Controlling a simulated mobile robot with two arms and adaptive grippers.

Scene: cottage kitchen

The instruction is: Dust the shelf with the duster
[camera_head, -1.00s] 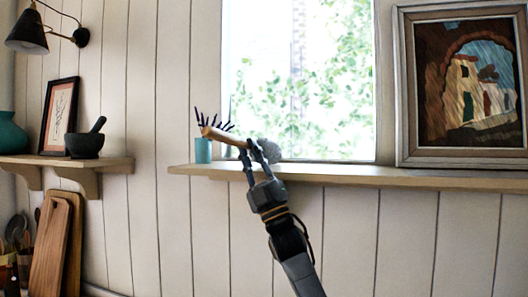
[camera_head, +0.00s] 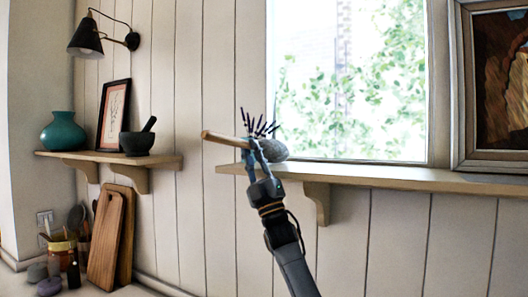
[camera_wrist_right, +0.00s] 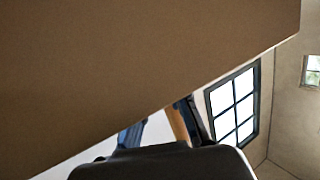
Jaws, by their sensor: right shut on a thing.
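The duster has a wooden handle (camera_head: 222,138) and a grey fluffy head (camera_head: 272,151). My right gripper (camera_head: 256,152) is shut on the handle close to the head, and the handle points left. The head shows at the left part of the long wooden shelf (camera_head: 400,177) under the window; I cannot tell whether it touches the shelf. In the right wrist view, a broad brown surface, apparently the shelf's underside (camera_wrist_right: 130,60), fills much of the picture, with a bit of the handle (camera_wrist_right: 179,125) below it. My left gripper is not in view.
Dark sprigs (camera_head: 259,124) stand behind the duster; their pot is mostly hidden. A framed painting (camera_head: 495,85) stands on the shelf's right. A smaller shelf (camera_head: 110,160) at left holds a teal vase (camera_head: 63,132), a picture and a mortar (camera_head: 136,143).

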